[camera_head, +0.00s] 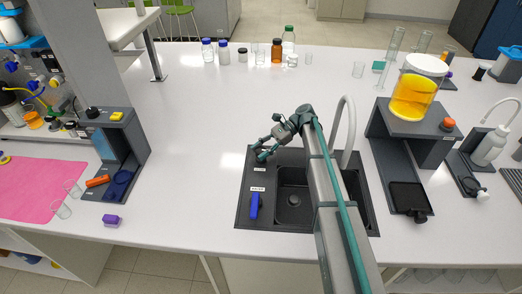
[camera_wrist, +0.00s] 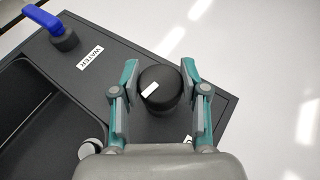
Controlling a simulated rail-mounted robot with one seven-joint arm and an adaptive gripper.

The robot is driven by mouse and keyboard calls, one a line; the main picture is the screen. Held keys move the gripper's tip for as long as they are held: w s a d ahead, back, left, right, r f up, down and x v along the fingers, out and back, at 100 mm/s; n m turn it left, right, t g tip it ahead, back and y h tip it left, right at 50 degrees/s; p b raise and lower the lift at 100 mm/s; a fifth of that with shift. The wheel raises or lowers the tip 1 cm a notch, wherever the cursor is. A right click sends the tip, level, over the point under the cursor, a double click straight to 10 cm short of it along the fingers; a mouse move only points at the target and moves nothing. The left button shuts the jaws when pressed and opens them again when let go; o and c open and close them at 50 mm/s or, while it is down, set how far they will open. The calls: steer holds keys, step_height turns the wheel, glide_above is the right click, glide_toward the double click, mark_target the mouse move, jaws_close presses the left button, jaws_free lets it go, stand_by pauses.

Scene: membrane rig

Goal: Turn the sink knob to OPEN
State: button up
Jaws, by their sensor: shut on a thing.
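The black sink knob (camera_wrist: 165,92) is round with a white mark on its top face, seen from above in the wrist view. It sits at a corner of the dark sink unit's rim (camera_wrist: 110,68). My gripper (camera_wrist: 160,84) has one teal-and-grey finger on each side of the knob and is shut on it. A label near the knob is mostly hidden by the right finger. In the head view my gripper (camera_head: 262,152) is at the sink's back left corner and largely covers the knob.
A blue lever (camera_head: 254,205) stands on the sink's left rim, beside a label reading WATER in the wrist view. A white curved faucet (camera_head: 347,130) rises behind the basin (camera_head: 293,205).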

steer(key=o, duration=1.1)
steer(key=shift+o, duration=0.2)
steer(key=shift+s, duration=0.1)
